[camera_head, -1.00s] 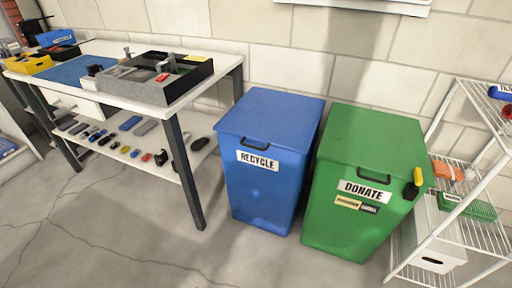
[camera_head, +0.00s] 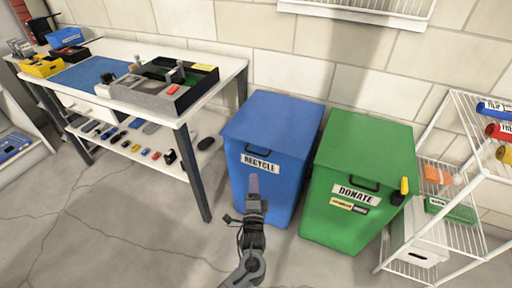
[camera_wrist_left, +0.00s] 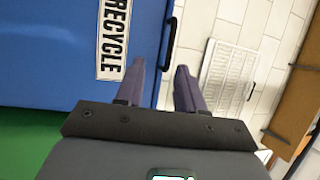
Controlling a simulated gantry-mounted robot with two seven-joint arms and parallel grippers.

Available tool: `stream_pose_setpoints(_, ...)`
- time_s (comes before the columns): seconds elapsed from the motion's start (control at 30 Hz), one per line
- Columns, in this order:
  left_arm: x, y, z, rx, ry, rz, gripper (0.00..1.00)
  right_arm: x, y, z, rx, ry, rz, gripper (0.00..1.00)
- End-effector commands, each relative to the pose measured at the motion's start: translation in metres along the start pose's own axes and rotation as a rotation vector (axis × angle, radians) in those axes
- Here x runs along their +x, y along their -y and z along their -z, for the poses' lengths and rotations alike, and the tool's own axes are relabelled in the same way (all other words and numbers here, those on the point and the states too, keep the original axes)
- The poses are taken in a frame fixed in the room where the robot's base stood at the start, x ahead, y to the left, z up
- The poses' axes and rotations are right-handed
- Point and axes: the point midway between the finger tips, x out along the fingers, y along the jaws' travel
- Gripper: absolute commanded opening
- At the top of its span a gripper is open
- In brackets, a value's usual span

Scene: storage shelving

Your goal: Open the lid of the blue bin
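The blue bin (camera_head: 283,180) stands on the floor with its lid (camera_head: 275,122) shut. A dark handle (camera_head: 257,151) sits at the lid's front edge, above the white RECYCLE label (camera_head: 260,163). My left gripper (camera_head: 253,182) is in front of the bin's front face, below the label in the head view. In the left wrist view its two purple-grey fingers (camera_wrist_left: 160,85) are apart with nothing between them. There the dark handle (camera_wrist_left: 169,42) shows beyond the fingertips, beside the blue bin (camera_wrist_left: 50,50). I see no contact with it. My right gripper is not in view.
A green DONATE bin (camera_head: 362,160) with its lid shut stands close to the right. A workbench (camera_head: 215,80) with trays is to the left. A white wire rack (camera_head: 470,170) is at the far right. The floor in front is clear.

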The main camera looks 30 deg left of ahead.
Motion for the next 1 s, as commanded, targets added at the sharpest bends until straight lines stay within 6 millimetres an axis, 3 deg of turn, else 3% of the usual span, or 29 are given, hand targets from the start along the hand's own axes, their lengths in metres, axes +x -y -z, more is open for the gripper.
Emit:
stream_pose_setpoints(0.13, 0.016, 0.017, 0.005, -0.013, 0.001, 0.023, 0.38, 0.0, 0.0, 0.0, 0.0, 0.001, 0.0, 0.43)
stream_pose_setpoints(0.7, 0.098, 0.017, 0.005, -0.015, 0.0, 0.025, 0.38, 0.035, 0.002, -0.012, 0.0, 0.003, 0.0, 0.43)
stream_pose_setpoints(1.0, 0.118, 0.019, 0.005, -0.015, -0.001, 0.023, 0.38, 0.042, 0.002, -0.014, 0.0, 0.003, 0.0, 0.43)
